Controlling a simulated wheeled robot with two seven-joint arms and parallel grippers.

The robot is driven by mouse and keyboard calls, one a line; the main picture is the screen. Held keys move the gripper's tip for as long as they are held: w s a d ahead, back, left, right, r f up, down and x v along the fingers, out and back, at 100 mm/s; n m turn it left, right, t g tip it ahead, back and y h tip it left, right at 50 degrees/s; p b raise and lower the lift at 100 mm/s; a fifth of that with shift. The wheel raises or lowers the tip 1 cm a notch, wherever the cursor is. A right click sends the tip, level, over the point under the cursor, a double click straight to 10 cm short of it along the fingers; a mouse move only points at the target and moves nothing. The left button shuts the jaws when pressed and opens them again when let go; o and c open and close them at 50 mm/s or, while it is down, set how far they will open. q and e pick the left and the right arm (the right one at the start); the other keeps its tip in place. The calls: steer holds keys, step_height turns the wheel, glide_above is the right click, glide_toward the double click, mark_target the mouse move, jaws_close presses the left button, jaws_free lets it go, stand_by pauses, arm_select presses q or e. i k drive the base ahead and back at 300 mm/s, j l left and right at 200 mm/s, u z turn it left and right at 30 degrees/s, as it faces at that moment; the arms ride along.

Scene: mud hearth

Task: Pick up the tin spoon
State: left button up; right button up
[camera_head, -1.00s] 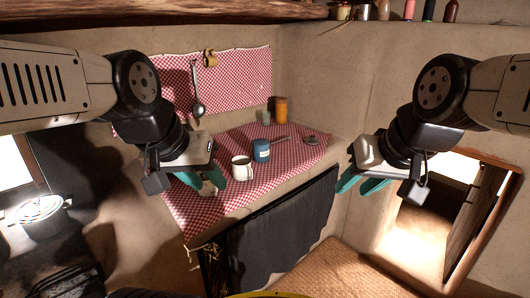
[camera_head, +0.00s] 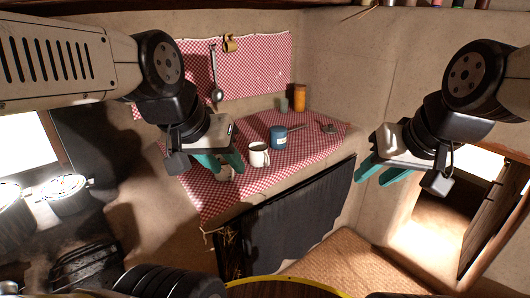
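A long-handled metal ladle or spoon (camera_head: 216,92) hangs bowl-down on the checked wall cloth at the back. A small dark metal object (camera_head: 328,128) lies at the counter's right end; I cannot tell if it is a spoon. A thin handle-like piece (camera_head: 296,127) shows beside the blue mug (camera_head: 278,137), too small to identify. My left gripper (camera_head: 225,164) is open and empty over the counter's left part, left of the white mug (camera_head: 259,154). My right gripper (camera_head: 379,174) is open and empty, right of the counter, in front of the wall.
The red checked counter cloth (camera_head: 220,198) has a pale item (camera_head: 224,174) partly hidden under my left gripper. An orange jar (camera_head: 301,97) and a greenish glass (camera_head: 283,104) stand at the back. A dark curtain (camera_head: 290,225) hangs below. A pot (camera_head: 66,190) is at left.

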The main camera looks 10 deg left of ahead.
mark_target(306, 125)
steer(key=i+l+u, duration=0.15)
steer(key=i+l, duration=0.8)
steer(key=i, duration=0.3)
steer(key=i+l+u, duration=0.1)
steer(key=i+l, duration=1.05)
steer(key=i, duration=0.05)
